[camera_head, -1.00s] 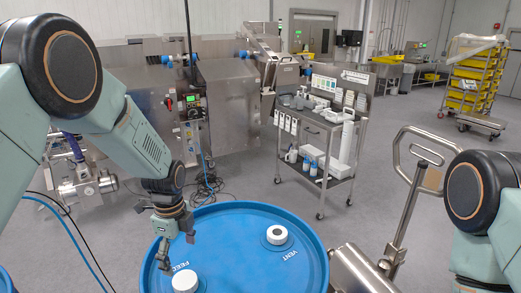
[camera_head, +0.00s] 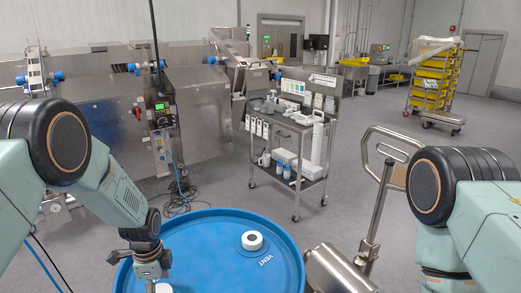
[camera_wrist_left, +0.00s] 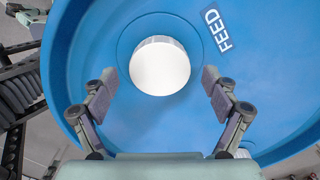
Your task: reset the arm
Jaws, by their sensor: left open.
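My left gripper (camera_wrist_left: 160,85) is open in the left wrist view, its two fingers apart on either side of a white cap marked FEED (camera_wrist_left: 160,66). A second white cap (camera_head: 252,241) marked VENT sits on the drum lid, clear of the gripper. My right arm shows at the right of the head view, but its gripper is not in view.
A tool cart (camera_head: 290,150) with bottles stands beyond the drum. A steel pallet-jack handle (camera_head: 385,175) rises right of the drum. A steel machine (camera_head: 130,110) stands behind left. Yellow crates (camera_head: 435,80) are stacked on a trolley at the back right. Open floor lies between.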

